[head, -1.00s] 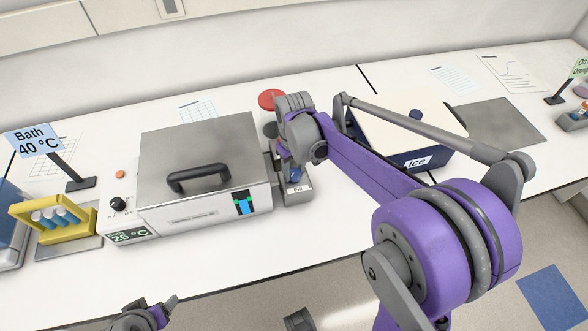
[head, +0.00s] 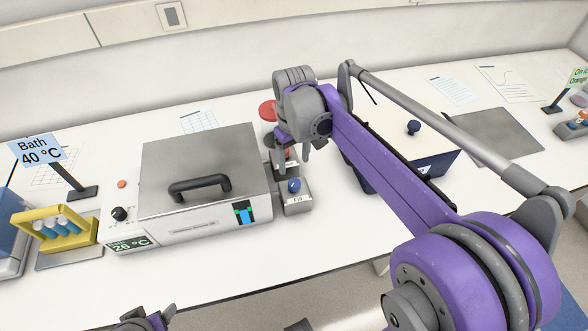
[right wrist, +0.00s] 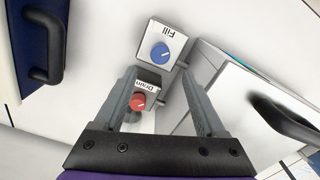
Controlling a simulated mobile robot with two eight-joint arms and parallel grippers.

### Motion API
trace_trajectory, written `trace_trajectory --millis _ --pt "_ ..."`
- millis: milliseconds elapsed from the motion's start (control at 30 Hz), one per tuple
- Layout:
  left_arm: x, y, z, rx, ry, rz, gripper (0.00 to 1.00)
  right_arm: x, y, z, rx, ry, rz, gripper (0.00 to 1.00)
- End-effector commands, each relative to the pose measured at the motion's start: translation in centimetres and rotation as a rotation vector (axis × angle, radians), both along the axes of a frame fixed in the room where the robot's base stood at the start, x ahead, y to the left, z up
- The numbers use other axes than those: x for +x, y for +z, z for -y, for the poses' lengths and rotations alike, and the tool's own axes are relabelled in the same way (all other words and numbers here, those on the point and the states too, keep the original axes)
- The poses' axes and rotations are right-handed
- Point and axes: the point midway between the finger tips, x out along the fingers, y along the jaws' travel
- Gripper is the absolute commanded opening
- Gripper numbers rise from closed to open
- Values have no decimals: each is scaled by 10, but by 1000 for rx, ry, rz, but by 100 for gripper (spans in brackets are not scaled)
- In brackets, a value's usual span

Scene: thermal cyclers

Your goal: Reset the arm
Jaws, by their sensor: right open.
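My right arm reaches in from the right in the head view. Its gripper (head: 294,168) is open and empty, over the valve block beside the water bath. In the right wrist view the two fingers (right wrist: 158,74) stand apart, with the valve block between and beyond them. The block has a blue Fill knob (right wrist: 161,52) and a red Drain knob (right wrist: 137,102). The blue knob also shows in the head view (head: 293,186), just below the fingertips. My left gripper (head: 160,317) shows only partly at the bottom edge; its opening is unclear.
The steel-lidded water bath (head: 200,160) is left of the valve block, its display reading 26 °C. A blue ice box (head: 446,164) with a pale lid is partly behind my right arm. A yellow tube rack (head: 50,212) stands at far left. The front counter is clear.

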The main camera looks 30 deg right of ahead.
Motion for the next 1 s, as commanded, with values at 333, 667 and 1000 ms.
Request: trace_trajectory --millis 333,667,1000 --pt "0 1 0 0 0 1 73 0 17 0 0 0 0 73" --pt "0 1 0 0 0 1 73 0 16 0 0 0 0 73" --pt "4 17 0 0 0 7 73 -49 20 -26 -12 -22 131 73"
